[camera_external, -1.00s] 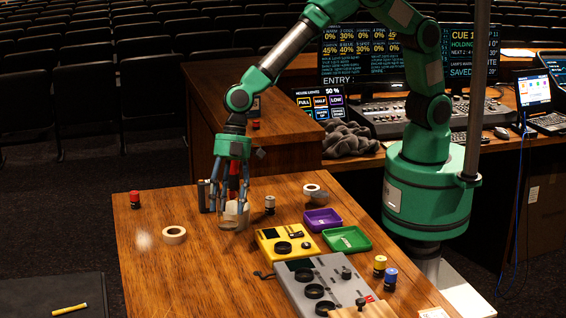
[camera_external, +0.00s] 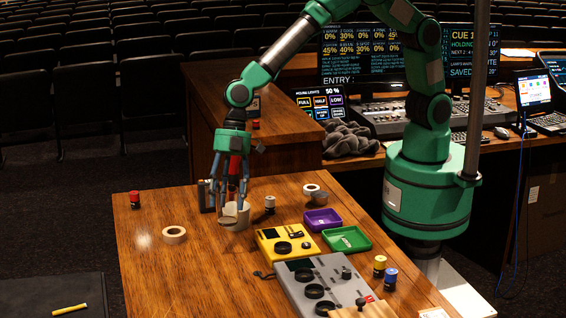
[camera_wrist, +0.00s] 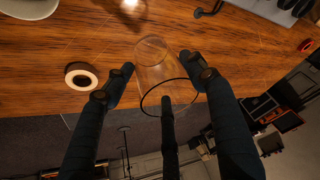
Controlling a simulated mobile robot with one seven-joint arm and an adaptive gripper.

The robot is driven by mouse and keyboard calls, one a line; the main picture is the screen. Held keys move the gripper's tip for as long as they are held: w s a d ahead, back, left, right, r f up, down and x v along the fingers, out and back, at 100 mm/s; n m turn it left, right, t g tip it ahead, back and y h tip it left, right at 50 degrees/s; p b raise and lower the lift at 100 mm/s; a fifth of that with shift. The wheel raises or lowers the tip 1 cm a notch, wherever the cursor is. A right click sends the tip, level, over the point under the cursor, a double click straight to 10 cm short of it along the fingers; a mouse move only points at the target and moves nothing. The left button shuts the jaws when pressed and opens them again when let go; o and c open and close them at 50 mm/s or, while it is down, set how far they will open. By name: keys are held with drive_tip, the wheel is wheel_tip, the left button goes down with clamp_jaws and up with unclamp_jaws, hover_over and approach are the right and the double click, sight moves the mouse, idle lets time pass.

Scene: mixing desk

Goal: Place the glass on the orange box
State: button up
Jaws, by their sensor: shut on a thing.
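My gripper (camera_wrist: 156,62) is shut on a clear drinking glass (camera_wrist: 152,78), with dark fingers on either side of it and a third dark finger across its near rim in the wrist view. In the external view my gripper (camera_external: 231,203) is low over the left part of the wooden desk, and the glass (camera_external: 228,221) is hard to make out at the fingertips. It seems close above the wood; I cannot tell whether it touches. No clearly orange box shows. A yellow box with black knobs (camera_external: 276,236) lies to the right of my gripper.
A whitish cup (camera_external: 243,214) stands close by my gripper. A tape roll (camera_external: 173,235) lies to the left. Purple (camera_external: 322,219) and green (camera_external: 348,239) trays and a grey control box (camera_external: 335,278) lie to the right. The desk's front left is clear.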

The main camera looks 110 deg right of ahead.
drive_tip(key=shift+a, duration=0.1)
drive_tip(key=s+a+n+p, duration=0.1)
drive_tip(key=s+a, duration=0.3)
drive_tip(key=a, duration=0.3)
drive_tip(key=s+a+p, duration=0.1)
drive_tip(key=s+a, duration=0.3)
drive_tip(key=a, duration=0.3)
drive_tip(key=s+a+n+p, duration=0.1)
drive_tip(key=s+a, duration=0.7)
drive_tip(key=s, duration=0.4)
drive_tip(key=s+a+n+g+p, duration=0.1)
drive_tip(key=s+a+n+p, duration=0.1)
drive_tip(key=s+a, duration=0.7)
drive_tip(key=s+a+n+g+p, duration=0.1)
drive_tip(key=s+a, duration=0.7)
drive_tip(key=s, duration=0.8)
drive_tip(key=shift+a+f+n+y, duration=0.2)
drive_tip(key=shift+f+n+y, duration=0.1)
drive_tip(key=shift+f, duration=0.1)
drive_tip(key=w+a, duration=0.3)
drive_tip(key=a, duration=0.4)
drive_tip(key=w+a+f, duration=0.1)
drive_tip(key=w+a, duration=0.3)
drive_tip(key=a, duration=0.3)
drive_tip(key=shift+w+f+p, duration=0.2)
drive_tip(key=shift+w+p, duration=0.05)
drive_tip(key=shift+p, duration=0.1)
drive_tip(key=shift+f, duration=1.8)
drive_tip(key=shift+f+b, duration=0.15)
drive_tip(key=shift+b, duration=0.25)
